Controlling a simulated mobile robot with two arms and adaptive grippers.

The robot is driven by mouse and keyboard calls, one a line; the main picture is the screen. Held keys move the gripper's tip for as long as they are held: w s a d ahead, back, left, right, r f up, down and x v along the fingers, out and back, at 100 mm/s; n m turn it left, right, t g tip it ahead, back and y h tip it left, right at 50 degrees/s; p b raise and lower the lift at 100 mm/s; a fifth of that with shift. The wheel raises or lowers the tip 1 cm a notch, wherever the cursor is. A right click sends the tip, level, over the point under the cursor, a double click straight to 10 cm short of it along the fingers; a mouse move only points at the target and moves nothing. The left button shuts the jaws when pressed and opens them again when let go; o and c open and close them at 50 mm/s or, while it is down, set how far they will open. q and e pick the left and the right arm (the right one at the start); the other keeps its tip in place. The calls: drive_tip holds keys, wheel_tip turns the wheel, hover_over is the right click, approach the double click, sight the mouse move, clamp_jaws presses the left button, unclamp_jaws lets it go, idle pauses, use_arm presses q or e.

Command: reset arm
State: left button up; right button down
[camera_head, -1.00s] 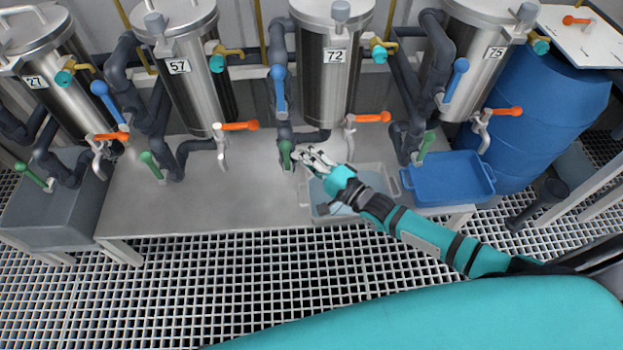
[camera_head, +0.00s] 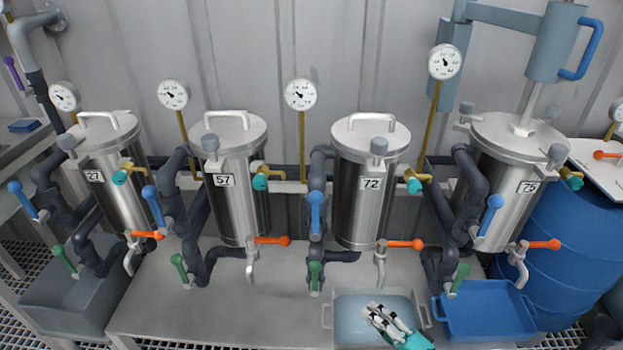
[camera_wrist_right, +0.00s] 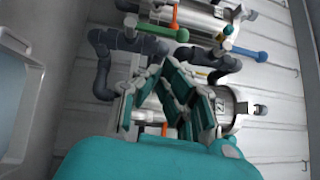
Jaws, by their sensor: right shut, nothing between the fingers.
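My right gripper (camera_head: 388,322) shows at the bottom of the head view, above the clear grey tray (camera_head: 343,303) below vessel 72. It is shut and empty. In the right wrist view its teal and grey fingers (camera_wrist_right: 172,95) are in front of pipes and a steel vessel. My left gripper is not in view.
Steel vessels 27 (camera_head: 122,190), 57 (camera_head: 237,195), 72 (camera_head: 370,200) and 75 (camera_head: 500,190) stand in a row behind the bench (camera_head: 220,310), with coloured valve handles and pipes. A blue tray (camera_head: 485,315) and a blue barrel (camera_head: 570,250) are at the right. The bench's left part is clear.

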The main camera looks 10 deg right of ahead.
drive_tip(key=s+f+n+g+h, duration=0.3)
drive_tip(key=f, duration=0.6)
drive_tip(key=s+f+n+g+h, duration=0.2)
drive_tip(key=s+f+n+g, duration=0.15)
drive_tip(key=f, duration=0.55)
drive_tip(key=s+f+n+g+h, duration=0.3)
drive_tip(key=f+n, duration=0.1)
drive_tip(key=f, duration=0.5)
drive_tip(key=s+f+n+g+h, duration=0.1)
drive_tip(key=s+f+n+g, duration=0.5)
drive_tip(key=s, duration=0.6)
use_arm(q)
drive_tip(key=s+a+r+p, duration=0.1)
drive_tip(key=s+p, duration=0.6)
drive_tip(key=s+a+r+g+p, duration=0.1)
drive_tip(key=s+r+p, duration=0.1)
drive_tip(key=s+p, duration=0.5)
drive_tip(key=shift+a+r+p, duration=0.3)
use_arm(e)
drive_tip(key=s+d+r, duration=0.1)
drive_tip(key=s, duration=0.6)
drive_tip(key=s+d+r+m, duration=0.1)
drive_tip(key=s, duration=0.6)
drive_tip(key=shift+d+r+h, duration=0.3)
drive_tip(key=shift+m, duration=0.25)
